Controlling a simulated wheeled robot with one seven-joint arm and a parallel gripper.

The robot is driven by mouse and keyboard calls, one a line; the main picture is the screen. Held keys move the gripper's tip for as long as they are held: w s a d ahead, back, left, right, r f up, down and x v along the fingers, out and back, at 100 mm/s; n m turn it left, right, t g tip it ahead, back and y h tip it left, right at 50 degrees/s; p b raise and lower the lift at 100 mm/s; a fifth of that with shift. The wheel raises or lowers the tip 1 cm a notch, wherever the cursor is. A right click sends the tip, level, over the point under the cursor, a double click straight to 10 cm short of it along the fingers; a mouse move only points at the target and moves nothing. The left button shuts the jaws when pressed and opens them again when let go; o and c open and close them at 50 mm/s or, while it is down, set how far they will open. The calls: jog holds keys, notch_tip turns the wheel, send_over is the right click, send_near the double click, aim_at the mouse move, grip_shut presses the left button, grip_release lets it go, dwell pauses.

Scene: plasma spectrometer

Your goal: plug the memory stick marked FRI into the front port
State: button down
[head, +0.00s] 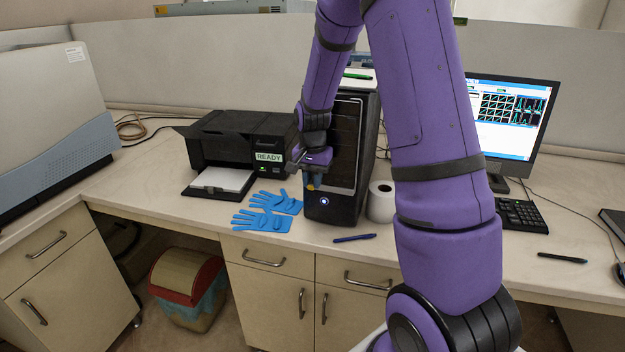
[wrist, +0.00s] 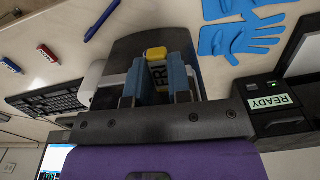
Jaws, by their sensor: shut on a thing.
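My gripper (head: 312,179) is in front of the black computer tower (head: 345,150), above its lit round power button. In the wrist view my gripper (wrist: 156,82) has its two blue-padded fingers shut on a dark memory stick (wrist: 158,72). The tower's dark front (wrist: 122,52) lies behind the fingers in the wrist view. The front port is not visible, and I cannot tell whether the stick touches the tower.
A printer (head: 240,145) marked READY and blue gloves (head: 265,208) are left of the tower. A paper roll (head: 381,201) stands right of it. A blue pen (head: 354,238) lies in front. Red (wrist: 47,53) and blue (wrist: 10,65) sticks lie near the keyboard (wrist: 52,97).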

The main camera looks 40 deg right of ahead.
jog(key=shift+s+a, duration=0.8)
jog(key=shift+a, duration=0.35)
jog(key=shift+s+a, duration=0.8)
jog(key=shift+a, duration=0.35)
